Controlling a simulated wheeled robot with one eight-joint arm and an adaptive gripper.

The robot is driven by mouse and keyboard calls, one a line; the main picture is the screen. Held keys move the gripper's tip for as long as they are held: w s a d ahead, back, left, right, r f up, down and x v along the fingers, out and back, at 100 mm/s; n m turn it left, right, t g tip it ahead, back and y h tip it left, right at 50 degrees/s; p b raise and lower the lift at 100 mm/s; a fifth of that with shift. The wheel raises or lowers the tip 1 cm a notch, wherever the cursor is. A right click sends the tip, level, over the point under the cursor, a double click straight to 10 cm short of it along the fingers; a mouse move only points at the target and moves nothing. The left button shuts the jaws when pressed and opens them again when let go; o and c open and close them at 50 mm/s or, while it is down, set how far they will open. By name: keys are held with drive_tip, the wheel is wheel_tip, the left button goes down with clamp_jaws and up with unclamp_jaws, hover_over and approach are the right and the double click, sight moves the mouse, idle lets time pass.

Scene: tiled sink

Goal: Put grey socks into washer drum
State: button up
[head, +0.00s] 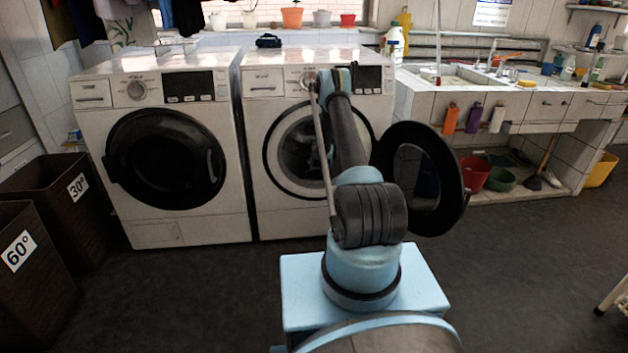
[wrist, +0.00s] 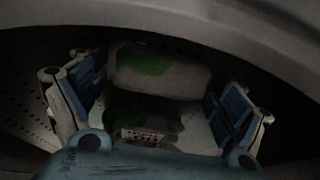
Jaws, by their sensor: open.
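The right washer (head: 268,100) has its round door (head: 462,180) swung open to the right, and its drum (head: 292,150) is partly hidden behind my arm. In the wrist view my gripper (wrist: 157,80) is inside a dark, perforated metal drum (wrist: 25,115), with its two blue-padded fingers spread apart. A rolled pale grey cloth bundle with a green patch (wrist: 160,70), which looks like the socks, lies between and just beyond the fingers. A darker patch with a small pale printed area lies below it; I cannot tell what it is. My gripper is hidden in the head view.
The left washer (head: 165,157) is shut. Two dark hampers marked 30° (head: 75,205) and 60° (head: 28,265) stand at the left. A small dark item (head: 268,41) lies on the right washer. The sink counter (head: 510,100) is at the right.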

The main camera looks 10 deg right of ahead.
drive_tip(key=v, duration=1.2)
idle(0.3)
